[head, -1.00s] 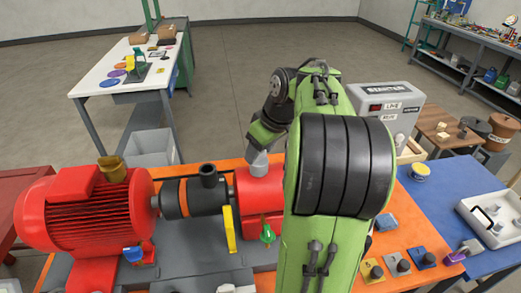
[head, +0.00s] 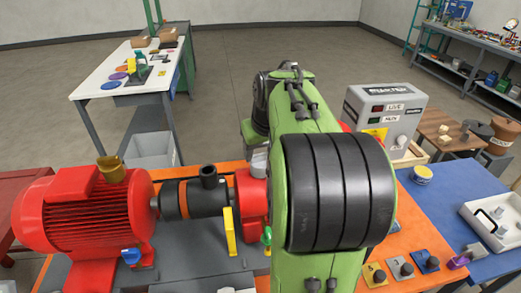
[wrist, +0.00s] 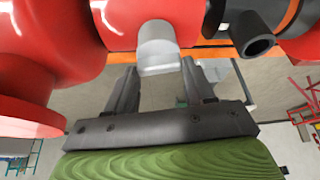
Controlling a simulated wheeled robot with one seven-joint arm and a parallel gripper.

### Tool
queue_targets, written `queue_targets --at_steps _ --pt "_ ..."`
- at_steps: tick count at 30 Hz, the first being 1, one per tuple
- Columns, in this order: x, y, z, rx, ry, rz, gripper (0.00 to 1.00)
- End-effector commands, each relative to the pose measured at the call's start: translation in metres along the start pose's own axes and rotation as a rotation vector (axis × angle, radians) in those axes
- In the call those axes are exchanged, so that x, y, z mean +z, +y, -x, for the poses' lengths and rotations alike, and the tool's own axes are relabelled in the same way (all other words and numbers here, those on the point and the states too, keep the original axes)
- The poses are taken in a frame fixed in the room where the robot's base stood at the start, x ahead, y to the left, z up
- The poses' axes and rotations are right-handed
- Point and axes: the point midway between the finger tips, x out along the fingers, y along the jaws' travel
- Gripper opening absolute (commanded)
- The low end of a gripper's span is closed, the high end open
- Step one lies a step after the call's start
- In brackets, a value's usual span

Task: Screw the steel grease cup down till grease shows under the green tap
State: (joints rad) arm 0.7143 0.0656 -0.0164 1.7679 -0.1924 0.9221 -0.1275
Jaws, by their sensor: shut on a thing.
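The steel grease cup (head: 259,163) is a light grey cylinder on top of the red pump housing (head: 251,196). It also shows in the wrist view (wrist: 158,48), with the scene upside down. My gripper (wrist: 158,74) is shut on the cup, one dark finger on each side of it. In the head view my own arm hides the fingers and part of the cup. The green tap (head: 266,236) sits low on the front of the pump, partly covered by my arm. I cannot make out any grease under it.
A red motor (head: 85,215) stands left of the dark coupling (head: 195,197). A yellow lever (head: 230,231) and a blue tap (head: 131,255) are in front. A grey control box (head: 385,115) stands behind on the right. My arm blocks the middle of the head view.

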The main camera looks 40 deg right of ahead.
Motion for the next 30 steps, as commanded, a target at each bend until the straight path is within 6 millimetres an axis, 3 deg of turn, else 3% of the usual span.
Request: queue_targets --at_steps 8,9,13,23,26,30 --pt "0.000 0.000 0.000 0.000 -0.001 0.000 0.23" --pt "0.000 0.000 0.000 0.000 -0.001 0.000 0.59" --pt "0.000 0.000 0.000 0.000 -0.001 0.000 0.79" --pt "-0.001 0.000 0.006 0.000 0.002 0.000 0.79" --pt "-0.002 0.000 0.025 0.001 0.005 0.001 0.79" --pt "-0.002 0.000 0.067 0.002 0.006 0.000 0.79"
